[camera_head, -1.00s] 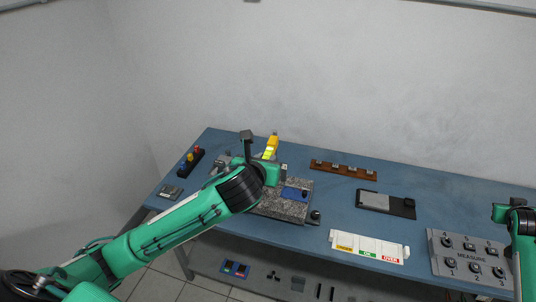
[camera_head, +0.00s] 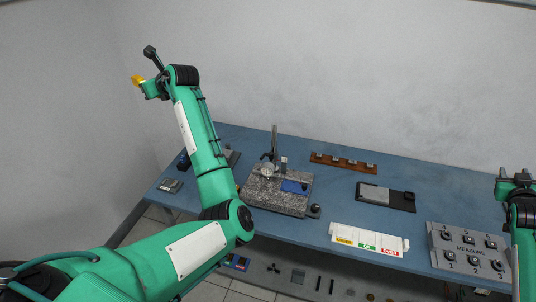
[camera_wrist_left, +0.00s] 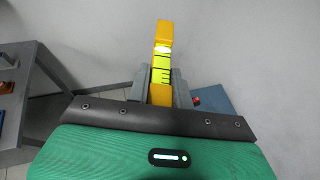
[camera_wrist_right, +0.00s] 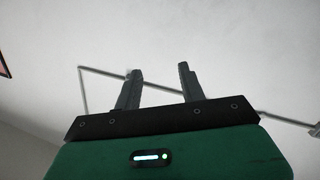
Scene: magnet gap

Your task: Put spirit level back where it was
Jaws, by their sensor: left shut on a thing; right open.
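The spirit level is yellow with a bright green vial. It shows in the left wrist view (camera_wrist_left: 162,55), upright between the fingers of my left gripper (camera_wrist_left: 158,88), which is shut on it. In the head view the yellow end of the spirit level (camera_head: 138,80) shows at my left gripper (camera_head: 146,86), raised high above the table's left end, against the wall. My right gripper (camera_head: 515,178) is open and empty at the right edge of the head view; its two fingers stand apart in the right wrist view (camera_wrist_right: 157,88).
A speckled stone plate (camera_head: 275,197) with a dial gauge stand (camera_head: 272,160) and a blue block is on the blue table. A brown rack (camera_head: 343,163), a black tray (camera_head: 400,197), a labelled sorting strip (camera_head: 369,240) and a MEASURE panel (camera_head: 468,250) lie to its right.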

